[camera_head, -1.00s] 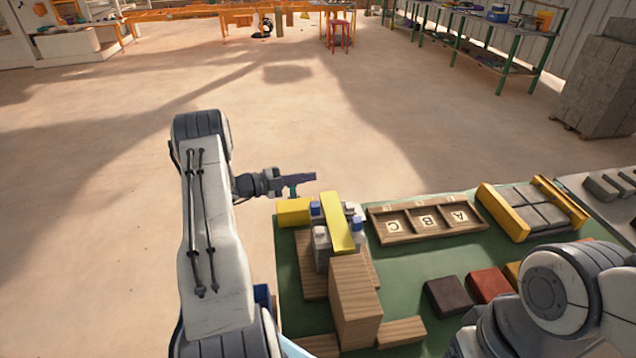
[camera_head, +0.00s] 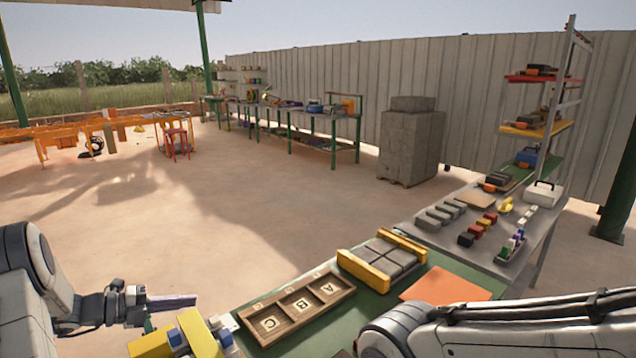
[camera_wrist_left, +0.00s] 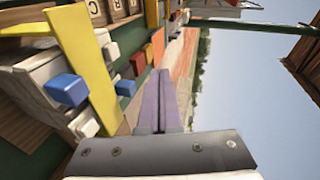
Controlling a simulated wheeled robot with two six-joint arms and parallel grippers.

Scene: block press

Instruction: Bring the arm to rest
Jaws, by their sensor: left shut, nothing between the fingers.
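My left gripper (camera_head: 172,301) comes in from the left in the head view, its purple fingers shut together with nothing between them. It is in the air beside the left end of the green work table (camera_head: 365,320), just above and behind the yellow press parts. In the left wrist view the shut fingers (camera_wrist_left: 161,98) point away over the table side. The block press with its yellow bar (camera_head: 200,335) and blue-topped posts is next to the gripper, apart from it. My right arm crosses the lower right of the head view; its gripper is out of frame.
A wooden tray marked A, B, C (camera_head: 296,308) and grey blocks between yellow rails (camera_head: 382,262) lie on the table. An orange sheet (camera_head: 445,286) is to their right. A grey side table (camera_head: 480,238) holds small blocks.

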